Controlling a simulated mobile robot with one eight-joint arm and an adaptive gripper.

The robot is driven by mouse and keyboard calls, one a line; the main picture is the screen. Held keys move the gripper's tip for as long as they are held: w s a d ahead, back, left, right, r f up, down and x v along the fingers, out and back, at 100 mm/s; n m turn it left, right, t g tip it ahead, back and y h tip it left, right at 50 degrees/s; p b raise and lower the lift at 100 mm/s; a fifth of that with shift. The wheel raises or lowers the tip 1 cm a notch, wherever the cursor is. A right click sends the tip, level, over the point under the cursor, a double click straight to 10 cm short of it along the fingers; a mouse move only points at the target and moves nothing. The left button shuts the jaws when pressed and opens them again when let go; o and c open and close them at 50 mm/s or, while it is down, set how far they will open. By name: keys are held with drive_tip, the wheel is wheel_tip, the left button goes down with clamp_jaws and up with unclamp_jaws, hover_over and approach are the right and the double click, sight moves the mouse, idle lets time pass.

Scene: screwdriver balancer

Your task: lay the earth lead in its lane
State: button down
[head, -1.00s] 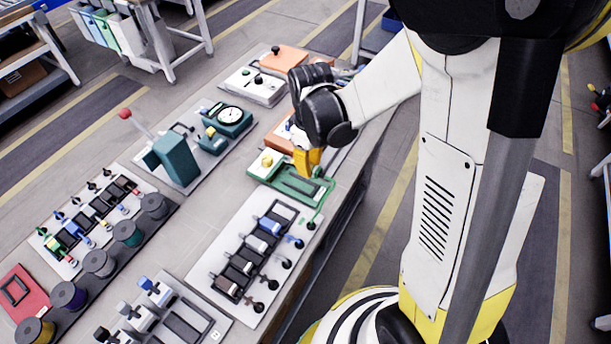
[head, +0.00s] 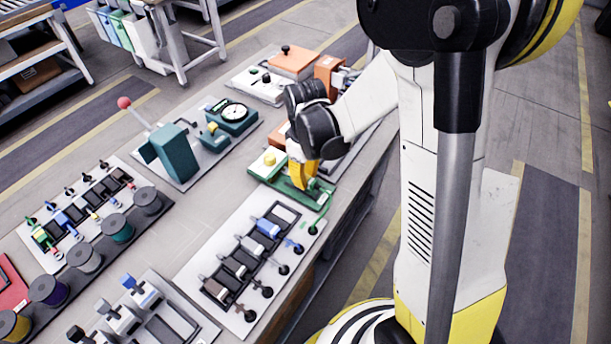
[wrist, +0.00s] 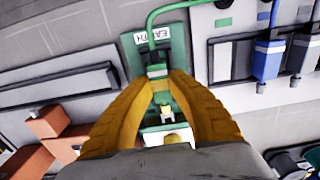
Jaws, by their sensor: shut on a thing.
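The green earth lead (head: 327,207) runs from a dark round peg (head: 313,229) on the white panel up to the green lane block (head: 260,174). In the wrist view the lead (wrist: 150,20) curves in at the top, past the EARTH label (wrist: 143,48) on the green block. My gripper (head: 303,186) points down over the block, its yellow fingers hiding part of the lane. In the wrist view my gripper (wrist: 158,78) is closed around the green lead's end. I cannot tell whether the lead lies down in the lane.
The white panel (head: 205,270) with blue and grey connectors lies in front. A teal lever stand (head: 175,153) and a dial gauge (head: 235,112) are to the left. The bench's right edge is near.

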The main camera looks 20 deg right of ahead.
drive_tip(key=shift+f+b, duration=0.55)
drive_tip(key=shift+f, duration=0.15)
idle(0.5)
drive_tip(key=c, duration=1.3)
unclamp_jaws()
wheel_tip(320, 180, up, 12)
drive_tip(key=shift+r, duration=0.1)
